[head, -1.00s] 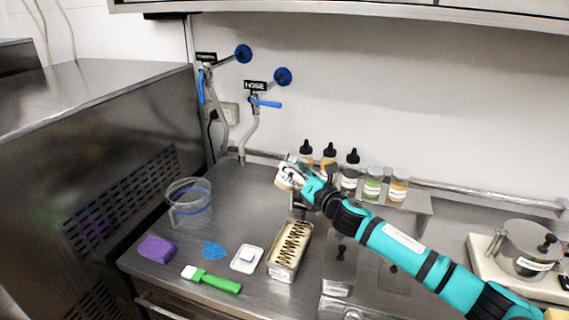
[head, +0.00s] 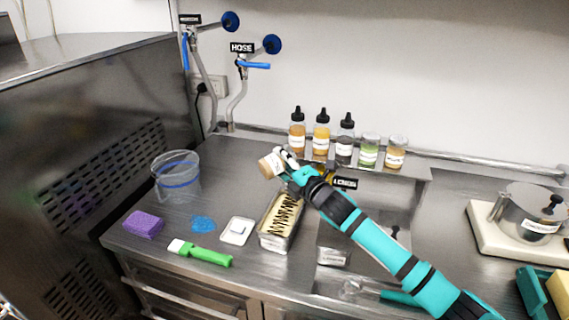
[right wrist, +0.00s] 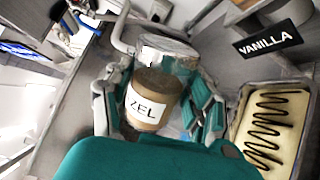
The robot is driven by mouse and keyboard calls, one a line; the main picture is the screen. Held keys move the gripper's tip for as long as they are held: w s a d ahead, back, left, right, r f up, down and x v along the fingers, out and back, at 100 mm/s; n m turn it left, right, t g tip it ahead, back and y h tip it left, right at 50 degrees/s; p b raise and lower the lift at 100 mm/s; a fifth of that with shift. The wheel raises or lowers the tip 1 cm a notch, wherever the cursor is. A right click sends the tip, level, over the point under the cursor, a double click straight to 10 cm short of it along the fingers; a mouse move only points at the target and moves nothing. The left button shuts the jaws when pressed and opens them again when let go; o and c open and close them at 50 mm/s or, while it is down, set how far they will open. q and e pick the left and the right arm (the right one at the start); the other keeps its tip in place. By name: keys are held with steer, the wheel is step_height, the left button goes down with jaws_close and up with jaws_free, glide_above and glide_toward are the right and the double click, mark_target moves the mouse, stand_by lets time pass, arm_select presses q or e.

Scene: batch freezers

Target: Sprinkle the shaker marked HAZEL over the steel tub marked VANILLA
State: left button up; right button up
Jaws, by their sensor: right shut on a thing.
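My right gripper (head: 284,160) is shut on a tan shaker (head: 269,166), which is tilted. In the right wrist view the shaker (right wrist: 152,100) has a white label showing "ZEL"; the rest of the label is hidden. A steel tub (head: 264,240) with cream filling and dark zigzag drizzle stands below the gripper and slightly right of the shaker. In the right wrist view the tub (right wrist: 234,128) is right of the gripper, with a black VANILLA sign (right wrist: 267,40) behind it. My left gripper is not in view.
A clear bucket (head: 176,178), purple sponge (head: 143,224), green-handled brush (head: 205,254) and white dish (head: 237,231) are left of the tub. A steel pot (head: 530,212) stands far right.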

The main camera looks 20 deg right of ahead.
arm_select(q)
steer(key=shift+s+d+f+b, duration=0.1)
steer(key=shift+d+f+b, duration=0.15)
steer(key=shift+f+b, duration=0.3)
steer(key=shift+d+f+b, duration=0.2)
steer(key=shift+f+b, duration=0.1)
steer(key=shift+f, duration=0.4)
arm_select(e)
step_height(320, 180, down, 5)
steer(key=m, duration=0.8)
steer(key=shift+d+m, duration=0.1)
steer(key=shift+m, duration=0.2)
steer(key=shift+w+f, duration=0.1)
